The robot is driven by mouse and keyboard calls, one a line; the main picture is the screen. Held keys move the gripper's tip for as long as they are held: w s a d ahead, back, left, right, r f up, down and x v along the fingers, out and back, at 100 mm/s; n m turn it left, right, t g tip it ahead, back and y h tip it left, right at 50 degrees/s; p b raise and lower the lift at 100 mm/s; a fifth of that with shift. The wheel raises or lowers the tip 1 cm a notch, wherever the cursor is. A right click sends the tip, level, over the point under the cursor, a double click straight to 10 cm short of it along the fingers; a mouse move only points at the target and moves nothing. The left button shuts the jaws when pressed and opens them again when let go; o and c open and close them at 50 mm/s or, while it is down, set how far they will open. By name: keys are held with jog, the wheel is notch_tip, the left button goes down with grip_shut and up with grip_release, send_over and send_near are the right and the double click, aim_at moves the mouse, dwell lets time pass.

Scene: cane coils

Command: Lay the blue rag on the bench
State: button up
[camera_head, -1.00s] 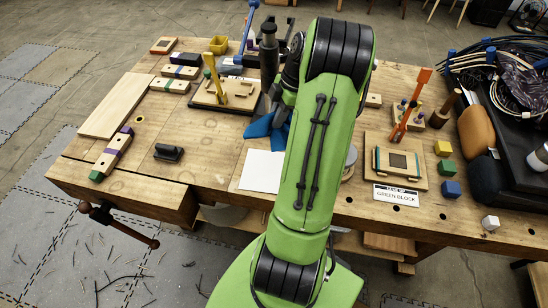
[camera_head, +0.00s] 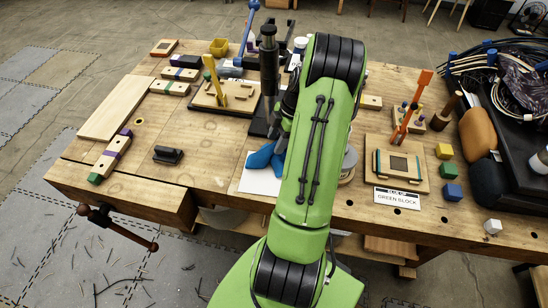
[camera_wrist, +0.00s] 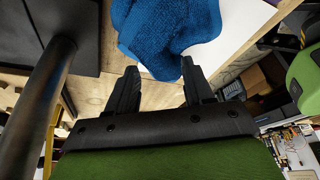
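The blue rag (camera_head: 262,160) is a bunched, textured cloth over the white sheet near the middle of the wooden bench (camera_head: 215,165). I cannot tell whether its underside touches the sheet. My gripper (camera_head: 283,140) is largely beside and behind my green arm in the head view. In the wrist view the two black fingers of my gripper (camera_wrist: 160,68) stand apart, with the narrowed near end of the rag (camera_wrist: 172,35) between their tips.
The white sheet (camera_head: 255,184) lies under the rag's place. A black block (camera_head: 168,154) and striped wooden pieces (camera_head: 112,155) are to the left. A peg board (camera_head: 225,97) stands behind; a framed wooden board (camera_head: 397,163) is to the right. Bare bench lies left of the sheet.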

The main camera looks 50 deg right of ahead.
jog(key=o, duration=0.4)
jog(key=shift+o, duration=0.2)
jog(key=p+v, duration=0.2)
jog(key=v, duration=1.4)
jog(key=shift+f, duration=0.15)
